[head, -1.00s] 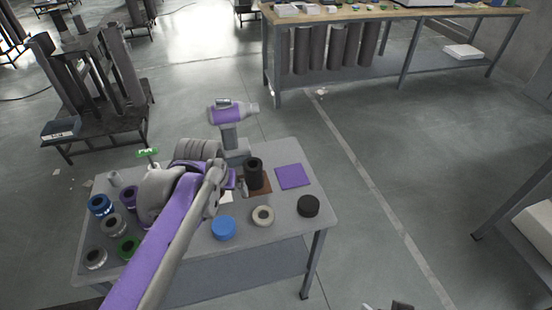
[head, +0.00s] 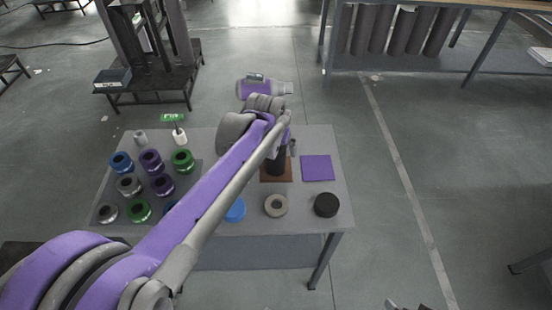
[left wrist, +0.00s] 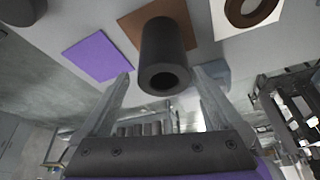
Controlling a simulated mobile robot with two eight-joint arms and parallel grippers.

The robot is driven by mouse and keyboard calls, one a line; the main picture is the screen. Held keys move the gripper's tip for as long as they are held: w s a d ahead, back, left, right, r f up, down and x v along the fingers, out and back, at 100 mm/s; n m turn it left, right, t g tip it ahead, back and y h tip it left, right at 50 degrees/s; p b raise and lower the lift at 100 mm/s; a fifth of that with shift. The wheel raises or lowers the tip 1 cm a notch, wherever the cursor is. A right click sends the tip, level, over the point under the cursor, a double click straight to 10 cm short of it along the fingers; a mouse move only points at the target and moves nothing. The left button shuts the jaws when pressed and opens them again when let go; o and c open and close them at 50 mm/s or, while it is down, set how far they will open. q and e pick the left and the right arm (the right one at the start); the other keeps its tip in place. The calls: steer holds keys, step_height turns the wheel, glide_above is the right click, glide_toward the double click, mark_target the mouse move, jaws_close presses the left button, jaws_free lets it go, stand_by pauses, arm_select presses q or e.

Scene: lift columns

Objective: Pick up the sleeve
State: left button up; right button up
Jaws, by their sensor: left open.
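The sleeve, a dark hollow cylinder, stands on a brown square pad (head: 267,178); in the head view the sleeve (head: 275,168) is partly hidden behind my left arm. In the left wrist view the sleeve (left wrist: 163,50) shows its open end between and just beyond my fingers, with the brown pad (left wrist: 130,22) behind it. My left gripper (left wrist: 162,76) is open, one finger on each side of the sleeve, with no clear contact. My right gripper (head: 405,305) barely shows at the bottom edge of the head view; its jaws are unclear.
A purple square (head: 318,168) lies right of the pad. Several coloured rings (head: 150,161) stand at left.

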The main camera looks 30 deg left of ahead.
arm_select(q)
steer(key=x, duration=0.4)
steer(key=shift+s+a+f, duration=0.1)
steer(key=shift+a+f, duration=0.15)
steer(key=shift+f, duration=0.15)
steer(key=shift+r, duration=0.1)
jaws_close()
